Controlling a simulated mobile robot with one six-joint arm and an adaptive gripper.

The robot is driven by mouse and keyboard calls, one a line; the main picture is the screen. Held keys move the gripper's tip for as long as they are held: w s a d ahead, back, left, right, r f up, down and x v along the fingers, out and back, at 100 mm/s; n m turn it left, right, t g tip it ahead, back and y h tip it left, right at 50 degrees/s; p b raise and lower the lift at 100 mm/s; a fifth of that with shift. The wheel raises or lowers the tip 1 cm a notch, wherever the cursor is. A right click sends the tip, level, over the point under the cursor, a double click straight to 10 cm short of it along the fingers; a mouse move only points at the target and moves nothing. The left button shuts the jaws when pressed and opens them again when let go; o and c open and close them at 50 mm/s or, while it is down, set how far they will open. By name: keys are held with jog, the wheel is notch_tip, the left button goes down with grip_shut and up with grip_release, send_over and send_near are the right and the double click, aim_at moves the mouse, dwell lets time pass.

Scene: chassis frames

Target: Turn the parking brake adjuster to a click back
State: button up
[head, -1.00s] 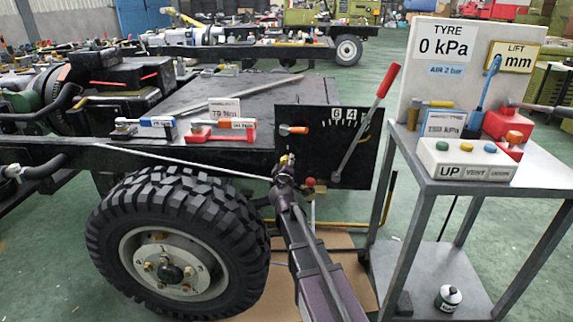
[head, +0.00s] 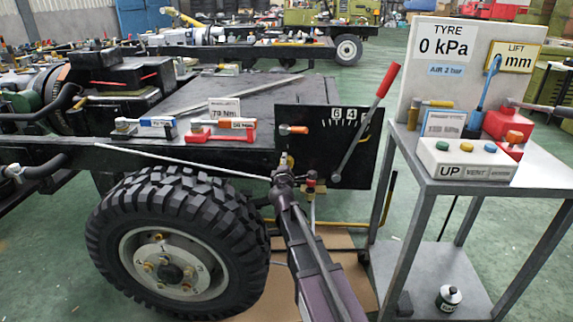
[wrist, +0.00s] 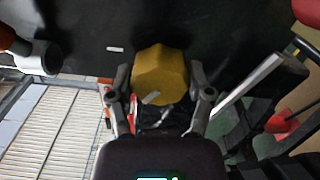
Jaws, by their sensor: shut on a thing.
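The parking brake adjuster appears as a faceted yellow-brass knob (wrist: 160,72) on a black plate (wrist: 230,25) in the wrist view. A pale mark shows on its near edge, and a short white mark sits on the plate to its left. My gripper (wrist: 160,88) has one finger against each side of the knob. In the head view my gripper (head: 284,168) reaches the lower left of the upright black panel (head: 352,150), mostly hiding the adjuster. The brake lever (head: 376,100), with a red grip, leans up to the right across the panel, beside a numbered scale.
An orange-tipped handle (head: 293,130) sticks out just above my gripper. A large tyre (head: 120,235) stands close on the left. A grey cart (head: 450,180) with a button box (head: 466,160) stands on the right. Tools (head: 220,130) lie on the black chassis top.

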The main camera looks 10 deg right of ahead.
jog(key=shift+w+n, duration=0.15)
jog(key=shift+n, duration=0.15)
jog(key=o, duration=1.1)
jog(key=shift+o, duration=0.2)
jog(key=v, duration=1.2)
jog(key=shift+d, duration=0.1)
